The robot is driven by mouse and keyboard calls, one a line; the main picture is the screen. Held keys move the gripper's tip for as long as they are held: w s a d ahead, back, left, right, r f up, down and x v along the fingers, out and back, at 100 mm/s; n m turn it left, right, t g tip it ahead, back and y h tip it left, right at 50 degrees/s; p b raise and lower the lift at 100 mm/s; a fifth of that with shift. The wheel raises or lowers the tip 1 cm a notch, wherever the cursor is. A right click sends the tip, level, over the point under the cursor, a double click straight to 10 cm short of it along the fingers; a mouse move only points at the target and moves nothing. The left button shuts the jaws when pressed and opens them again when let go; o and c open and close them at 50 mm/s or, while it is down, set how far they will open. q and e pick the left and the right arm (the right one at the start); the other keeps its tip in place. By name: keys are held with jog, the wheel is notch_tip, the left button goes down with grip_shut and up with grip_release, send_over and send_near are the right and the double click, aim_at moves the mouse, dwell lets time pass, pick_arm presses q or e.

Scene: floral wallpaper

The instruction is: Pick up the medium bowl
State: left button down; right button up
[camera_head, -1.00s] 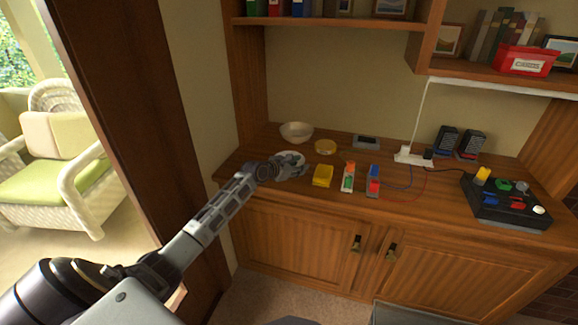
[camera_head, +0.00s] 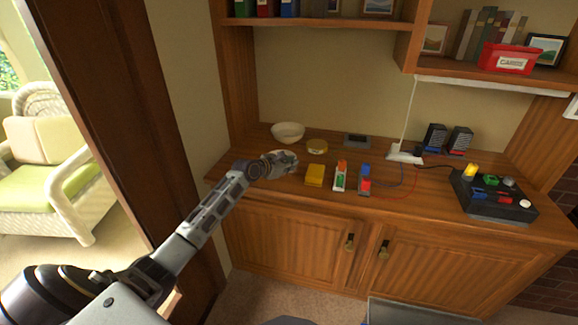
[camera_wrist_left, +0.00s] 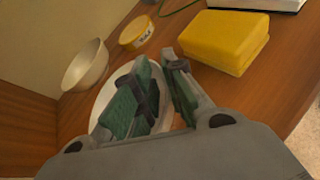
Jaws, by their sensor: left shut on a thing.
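A round white bowl (camera_wrist_left: 168,112) lies under and between my left fingers in the left wrist view; I take it as the medium bowl. My left gripper (camera_wrist_left: 155,80) is shut on its rim, with a finger on each side of the wall. The fingers hide much of the bowl. In the head view my left gripper (camera_head: 282,162) is at the counter's left front and covers most of this bowl. I cannot tell if the bowl is off the counter. My right gripper is not in view.
Several small items and a black control box (camera_head: 494,196) fill the wooden counter (camera_head: 420,185) farther right.

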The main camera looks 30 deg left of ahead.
pick_arm(q)
jog(key=shift+r+p, duration=1.05)
jog(key=shift+r, duration=3.4)
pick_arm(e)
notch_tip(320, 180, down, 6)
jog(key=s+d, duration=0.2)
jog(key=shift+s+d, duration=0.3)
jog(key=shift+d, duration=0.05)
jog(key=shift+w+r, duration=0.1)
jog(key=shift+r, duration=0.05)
